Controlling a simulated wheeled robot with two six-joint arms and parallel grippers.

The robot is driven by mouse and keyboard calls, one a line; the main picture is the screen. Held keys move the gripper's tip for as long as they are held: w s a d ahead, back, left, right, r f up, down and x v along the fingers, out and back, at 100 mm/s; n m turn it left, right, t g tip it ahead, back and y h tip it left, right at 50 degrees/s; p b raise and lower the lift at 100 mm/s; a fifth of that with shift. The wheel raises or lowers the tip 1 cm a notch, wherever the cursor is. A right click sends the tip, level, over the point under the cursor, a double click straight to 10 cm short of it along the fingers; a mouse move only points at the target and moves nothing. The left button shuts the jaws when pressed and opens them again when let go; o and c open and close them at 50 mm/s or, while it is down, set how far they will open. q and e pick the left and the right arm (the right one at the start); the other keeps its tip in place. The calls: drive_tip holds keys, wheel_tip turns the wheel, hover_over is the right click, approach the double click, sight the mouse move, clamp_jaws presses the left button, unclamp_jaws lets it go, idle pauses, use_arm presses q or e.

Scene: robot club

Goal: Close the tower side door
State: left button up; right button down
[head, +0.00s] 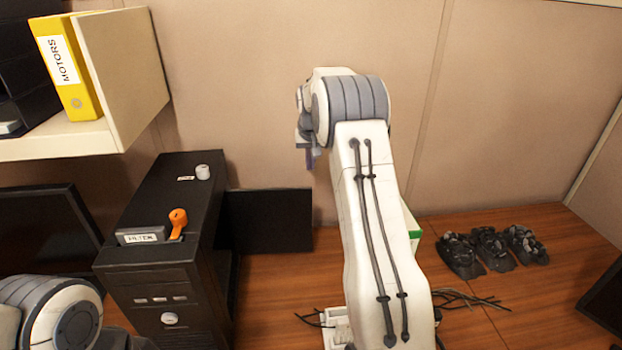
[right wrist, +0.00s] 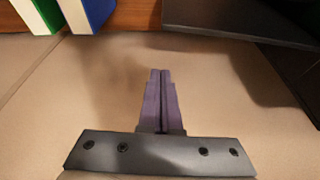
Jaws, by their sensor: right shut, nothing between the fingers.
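The black computer tower (head: 150,270) stands on the desk at the left in the head view. Its side door (head: 265,222) is a flat black panel standing open, sticking out to the right from the tower's far part. My right gripper (head: 312,160) is above and just right of the door's outer edge, partly hidden by my wrist. Its purple fingers show shut and empty in the right wrist view (right wrist: 160,72). A dark panel lies at the upper right there; I cannot tell whether it is door or tower. My left arm shows at bottom left, its gripper out of frame.
An orange tool (head: 177,221) and a small white cylinder (head: 203,172) are on the tower top. A shelf (head: 60,142) with a yellow binder (head: 68,66) overhangs at left. Cables (head: 470,299) and several dark objects (head: 490,250) lie right. The wall is close behind.

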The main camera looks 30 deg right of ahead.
drive_tip(key=f+p, duration=0.1)
drive_tip(key=s+f+p, duration=0.1)
drive_tip(key=f, duration=0.1)
drive_tip(key=s+a+f+p, duration=0.1)
drive_tip(key=f, duration=0.1)
drive_tip(key=shift+a, duration=0.1)
idle(0.6)
